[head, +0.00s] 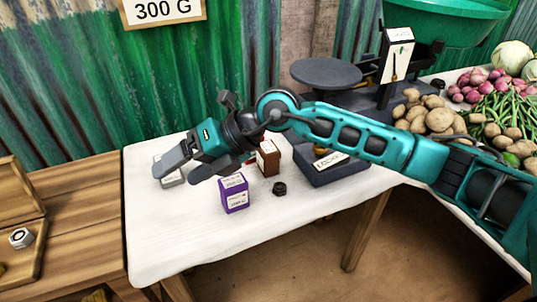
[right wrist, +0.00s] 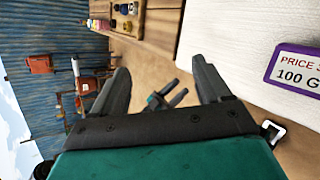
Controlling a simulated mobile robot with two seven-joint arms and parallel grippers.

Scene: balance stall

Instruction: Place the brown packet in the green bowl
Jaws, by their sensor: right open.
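The brown packet (head: 268,158) stands on the white-topped table, partly hidden behind my right arm. The green bowl (head: 445,22) is at the upper right, on the dark scale. My right gripper (head: 184,168) is open and empty above the table, to the left of the brown packet and apart from it. Its two fingers also show spread in the right wrist view (right wrist: 165,88), with nothing between them close by. My left gripper (right wrist: 177,92) shows small and far off in the right wrist view, its fingers apart and empty. The brown packet is not visible there.
A purple packet (head: 234,194) stands in front of the brown one; a small black weight (head: 279,188) is beside it. A pale packet (head: 170,178) lies partly under my right gripper. The scale's flat pan (head: 325,72) is empty. Potatoes (head: 437,118) and vegetables fill the right.

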